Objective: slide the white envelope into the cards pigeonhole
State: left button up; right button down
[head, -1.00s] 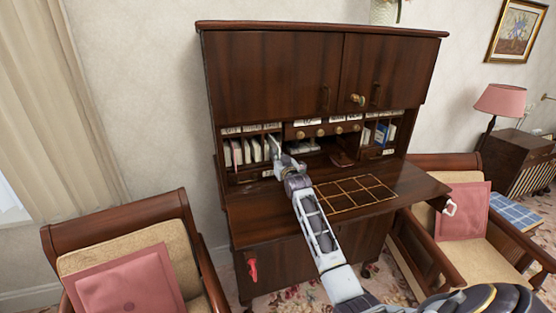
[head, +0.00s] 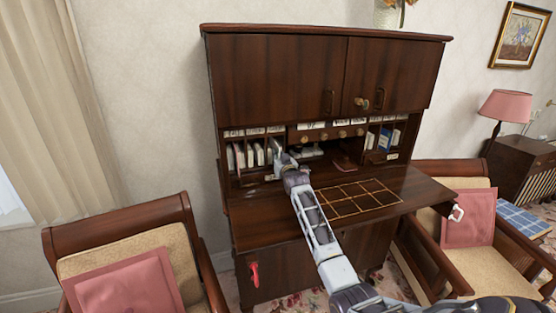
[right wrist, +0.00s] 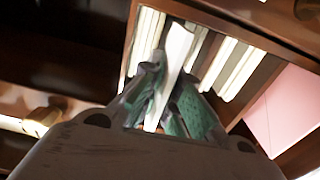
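My right gripper (head: 284,163) is at the left bank of pigeonholes in the desk, arm stretched over the writing surface. In the right wrist view its fingers (right wrist: 168,98) are closed on the white envelope (right wrist: 178,45), a thin upright slab. The envelope's far end reaches into a wooden-framed compartment (right wrist: 131,38) with cream envelopes (right wrist: 235,68) on its right and a pale one on its left. In the head view the envelope is mostly hidden by the gripper. Small labels (head: 254,131) run above the pigeonholes; I cannot read which one says cards. My left gripper is not in view.
The desk's writing surface (head: 270,232) has a gold grid on it and is otherwise clear. Small drawers with brass knobs (head: 323,134) sit right of the pigeonholes, and more slots hold a blue item (head: 385,139). Armchairs (head: 120,232) stand on both sides.

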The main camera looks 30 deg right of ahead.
jog(key=shift+w, duration=0.35)
jog(key=shift+d, duration=0.1)
jog(key=c, duration=1.6)
grip_release()
jog(key=shift+o, duration=0.2)
jog(key=shift+s+f, duration=0.1)
jog(key=shift+s, duration=0.1)
jog(key=v, duration=1.1)
jog(key=shift+s, duration=0.25)
jog(key=shift+s+a, duration=0.1)
jog(key=shift+a, duration=0.15)
